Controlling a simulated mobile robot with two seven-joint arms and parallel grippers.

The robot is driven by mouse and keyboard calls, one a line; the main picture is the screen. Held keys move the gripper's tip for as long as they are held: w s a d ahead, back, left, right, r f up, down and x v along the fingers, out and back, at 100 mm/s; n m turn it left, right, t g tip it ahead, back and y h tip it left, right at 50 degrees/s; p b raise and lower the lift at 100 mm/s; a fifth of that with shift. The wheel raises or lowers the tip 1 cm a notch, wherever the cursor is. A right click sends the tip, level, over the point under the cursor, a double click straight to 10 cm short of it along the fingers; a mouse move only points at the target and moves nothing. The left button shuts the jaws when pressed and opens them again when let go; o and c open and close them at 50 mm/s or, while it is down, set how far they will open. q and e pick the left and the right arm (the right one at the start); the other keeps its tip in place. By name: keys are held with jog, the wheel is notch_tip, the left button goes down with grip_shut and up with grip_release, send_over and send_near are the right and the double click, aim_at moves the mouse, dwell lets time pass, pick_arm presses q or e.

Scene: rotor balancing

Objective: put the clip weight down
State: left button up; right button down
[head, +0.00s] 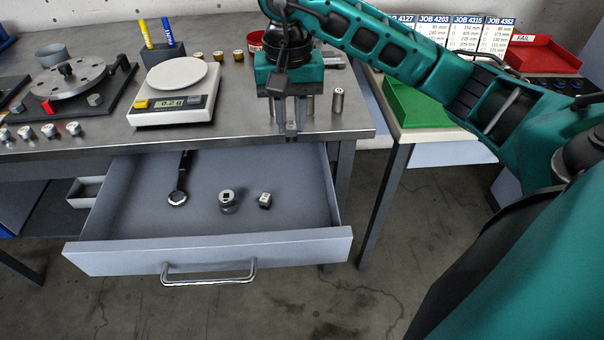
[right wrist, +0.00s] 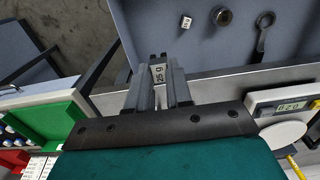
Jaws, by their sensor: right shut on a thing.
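My right gripper (head: 291,130) is shut on a small clip weight, seen between its fingertips in the right wrist view (right wrist: 158,73). The weight is pale with a dark printed label that I cannot read surely. The gripper points down at the bench's front edge, above the back of the open drawer (head: 300,246). The held weight is mostly hidden by the fingers in the head view. My left gripper is not in view.
A white scale (head: 174,105) stands on the bench (head: 240,125), left of my gripper. A rotor disc (head: 70,78) on a dark stand is at the far left, with several clip weights in front. A metal cylinder (head: 338,100) stands close right. A green tray (head: 420,105) sits on the right table.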

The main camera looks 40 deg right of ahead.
notch_tip(320, 180, down, 14)
jog(key=shift+f+b, duration=0.1)
jog(key=shift+b, duration=0.7)
jog(key=shift+f, duration=0.5)
jog(key=shift+f+b, duration=0.3)
jog(key=shift+f, duration=1.6)
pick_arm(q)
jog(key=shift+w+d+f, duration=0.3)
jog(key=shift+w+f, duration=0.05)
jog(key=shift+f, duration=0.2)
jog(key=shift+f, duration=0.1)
pick_arm(e)
jog(key=shift+f, duration=0.25)
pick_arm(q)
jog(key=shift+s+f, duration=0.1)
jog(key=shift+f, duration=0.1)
pick_arm(e)
jog(key=c, duration=1)
grip_release()
jog(key=shift+r, duration=0.1)
jog(key=shift+c, duration=0.2)
